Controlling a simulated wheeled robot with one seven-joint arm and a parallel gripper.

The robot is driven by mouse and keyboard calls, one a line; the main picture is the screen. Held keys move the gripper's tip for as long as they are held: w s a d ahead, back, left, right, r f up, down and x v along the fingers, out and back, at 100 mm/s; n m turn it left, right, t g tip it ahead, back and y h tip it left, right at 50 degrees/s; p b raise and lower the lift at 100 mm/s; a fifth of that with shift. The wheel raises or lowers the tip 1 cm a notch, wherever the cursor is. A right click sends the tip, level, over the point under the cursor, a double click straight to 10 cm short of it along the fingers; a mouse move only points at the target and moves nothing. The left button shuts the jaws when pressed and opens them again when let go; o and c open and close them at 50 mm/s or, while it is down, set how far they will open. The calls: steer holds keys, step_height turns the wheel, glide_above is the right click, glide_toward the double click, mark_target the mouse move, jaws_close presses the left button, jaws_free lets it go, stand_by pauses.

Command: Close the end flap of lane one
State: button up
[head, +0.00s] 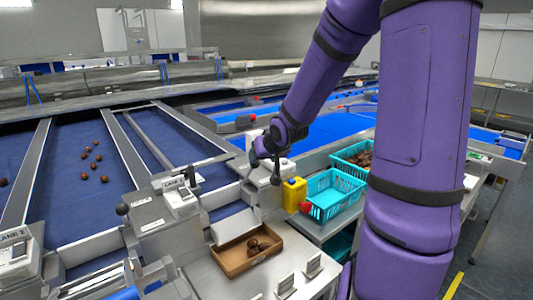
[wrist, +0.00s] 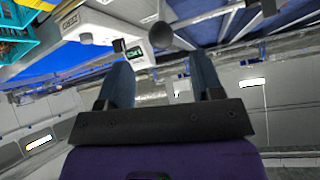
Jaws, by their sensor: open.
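The unit labelled as a lane (head: 172,190), apparently lane one, stands at the lane ends, with a black ball knob (head: 122,209) at its left. A pale grey plate (head: 235,224), perhaps the end flap, slopes above a brown box (head: 228,262) holding a few dates; I cannot tell whether it is shut. My gripper (head: 274,178) is above a second white unit (head: 262,172), right of the plate. In the wrist view my gripper (wrist: 160,72) is open and empty, with a dark round knob (wrist: 160,35) beyond its fingertips. Contact is not visible.
A yellow container (head: 294,194), a red object (head: 305,207) and a turquoise basket (head: 333,193) stand right of the gripper. Another basket (head: 350,155) holds dates. Loose dates lie on the blue lane belt (head: 75,200). My arm hides part of the right side.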

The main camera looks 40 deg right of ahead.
steer(key=shift+v, duration=1.3)
steer(key=shift+s, duration=0.1)
steer(key=s+a+r+n+g, duration=0.1)
steer(key=s+a+r, duration=0.3)
steer(key=s, duration=0.4)
steer(key=s+a+r+n+g+y, duration=0.1)
steer(key=s+a+r, duration=0.3)
steer(key=s+a, duration=0.2)
steer(key=s+a+r+n+g, duration=0.1)
steer(key=s+a+r, duration=0.3)
steer(key=s, duration=0.6)
steer(key=shift+s+a+r+g, duration=0.3)
steer(key=shift+s+a+g, duration=0.1)
steer(key=shift+a, duration=0.1)
